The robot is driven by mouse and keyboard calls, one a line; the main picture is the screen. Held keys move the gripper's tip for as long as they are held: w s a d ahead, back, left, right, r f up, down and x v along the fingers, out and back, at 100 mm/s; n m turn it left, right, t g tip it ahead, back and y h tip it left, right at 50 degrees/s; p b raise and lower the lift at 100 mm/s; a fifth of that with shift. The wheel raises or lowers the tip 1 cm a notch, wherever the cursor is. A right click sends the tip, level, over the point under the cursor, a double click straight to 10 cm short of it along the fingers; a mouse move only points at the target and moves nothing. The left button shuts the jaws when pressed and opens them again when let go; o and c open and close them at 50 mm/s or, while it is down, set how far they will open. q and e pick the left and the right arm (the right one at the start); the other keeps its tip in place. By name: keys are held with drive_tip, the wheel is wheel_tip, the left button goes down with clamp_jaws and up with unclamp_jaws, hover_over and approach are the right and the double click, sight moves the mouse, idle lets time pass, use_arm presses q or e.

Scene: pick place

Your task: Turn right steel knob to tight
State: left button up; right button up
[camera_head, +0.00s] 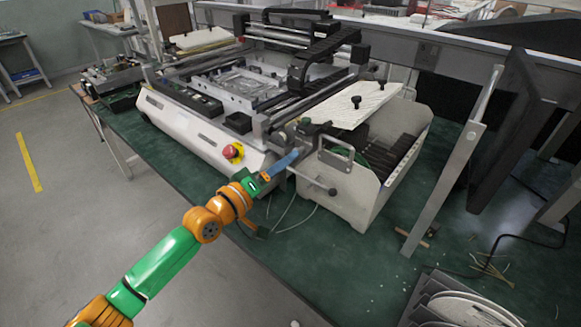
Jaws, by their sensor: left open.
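My left arm, green and orange, comes in from the lower left. Its gripper (290,158) is open, with blue fingers close to the front right corner of the white machine (205,139). I cannot tell whether the fingers touch anything. A small round knob (332,191) sits at the end of a short rod just right of and below the gripper. Small metal fittings show above the fingertips, too small to make out; I cannot tell which part is the right steel knob. My right gripper is not in view.
A red emergency button (233,151) is left of the gripper. A metal handle (337,153) and a cream side housing (364,195) stand to the right. Loose cables (296,222) hang below. A slanted metal post (443,185) rises farther right. The green tabletop (335,262) is mostly clear in front.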

use_arm(q)
drive_tip(key=x, duration=0.3)
drive_tip(key=shift+s+b, duration=0.1)
drive_tip(key=shift+b, duration=0.2)
clamp_jaws()
drive_tip(key=shift+f+m+b, duration=0.1)
drive_tip(key=shift+m+b, duration=0.35)
drive_tip(key=shift+m, duration=0.35)
unclamp_jaws()
